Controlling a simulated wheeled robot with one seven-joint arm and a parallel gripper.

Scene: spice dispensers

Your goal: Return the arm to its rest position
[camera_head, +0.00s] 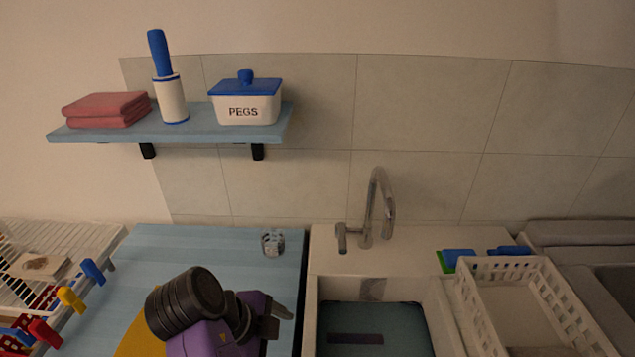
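My arm reaches in from the bottom of the head view, with dark round joints and purple parts over the blue counter (215,250). My gripper (278,318) is at the right end of these parts, above the counter near its right edge. A grey finger-like tip points right. The gap between the fingertips is not clear, so I cannot tell whether it is open or shut. I see nothing held in it. A small clear glass (272,242) stands on the counter behind the gripper, apart from it.
A sink (310,320) with a tap (380,205) lies right of the counter, and a white basket (475,300) is farther right. A white rack (80,235) with coloured pegs (70,299) is at left. A wall shelf (210,130) holds a peg box (246,105), roller (170,98) and towels (105,110).

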